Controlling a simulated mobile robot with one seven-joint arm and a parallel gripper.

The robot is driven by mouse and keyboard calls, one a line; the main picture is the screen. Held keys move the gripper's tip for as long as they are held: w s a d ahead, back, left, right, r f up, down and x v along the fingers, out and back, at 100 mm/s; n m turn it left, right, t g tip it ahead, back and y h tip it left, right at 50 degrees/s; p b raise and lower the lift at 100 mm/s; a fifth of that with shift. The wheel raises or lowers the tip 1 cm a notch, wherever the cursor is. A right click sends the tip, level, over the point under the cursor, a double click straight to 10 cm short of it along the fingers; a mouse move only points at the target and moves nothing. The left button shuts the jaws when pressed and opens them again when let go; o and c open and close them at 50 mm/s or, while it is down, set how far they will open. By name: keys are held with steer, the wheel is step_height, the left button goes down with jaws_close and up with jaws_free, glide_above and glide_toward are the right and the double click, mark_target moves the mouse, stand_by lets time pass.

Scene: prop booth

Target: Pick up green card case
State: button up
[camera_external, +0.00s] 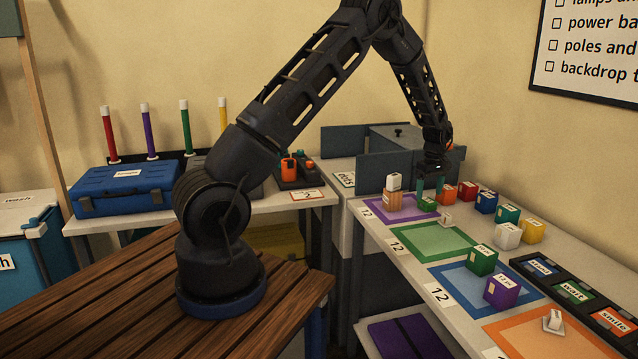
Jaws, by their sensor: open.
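A small green case (428,204) sits on the white table at the right edge of the purple mat (377,209). My gripper (430,187) is open and points down just above this case, with its two teal fingertips apart; I cannot tell whether they touch it. A blue-green case (507,214) stands farther back to the right. I cannot tell from the picture alone which of these is the card case.
A striped orange-and-white item (394,190) stands left of my gripper. Red, blue, white (507,235) and yellow (532,231) cases stand to the right. A purple case (501,291) is nearer the front. The green mat (430,241) has bare room.

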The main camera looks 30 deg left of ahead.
mark_target(428, 200)
step_height(428, 200, down, 5)
steer(key=shift+w+a+r, duration=0.15)
steer(key=shift+r, duration=0.05)
steer(key=c, duration=1)
steer(key=shift+c, duration=0.2)
